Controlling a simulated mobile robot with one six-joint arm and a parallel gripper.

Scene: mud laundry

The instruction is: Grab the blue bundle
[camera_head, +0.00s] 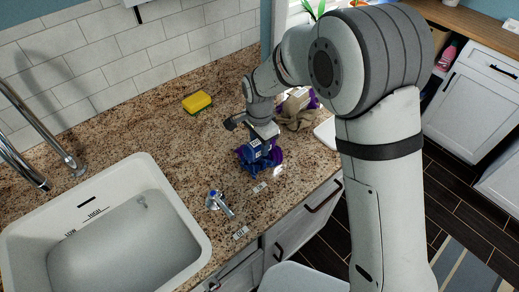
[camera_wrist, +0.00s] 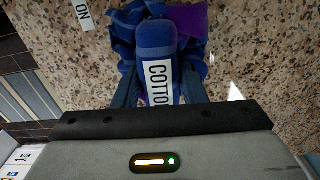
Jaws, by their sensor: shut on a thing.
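The blue bundle (camera_head: 251,156) is on the speckled stone counter in the head view, under my gripper (camera_head: 262,139). In the wrist view the blue bundle (camera_wrist: 154,35) fills the top middle and carries a white label reading "COTTO", the rest hidden. My gripper (camera_wrist: 158,88) is shut on it, with one finger on each side. Some purple cloth (camera_wrist: 187,20) shows beside the blue cloth. I cannot tell whether the bundle still touches the counter.
A white sink (camera_head: 185,215) is at the left, with a blue-and-white spray-like item (camera_head: 217,204) right of it. A yellow sponge (camera_head: 197,102) lies near the tiled wall. Beige and purple cloth (camera_head: 297,110) is behind my gripper. Small labels lie along the front edge.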

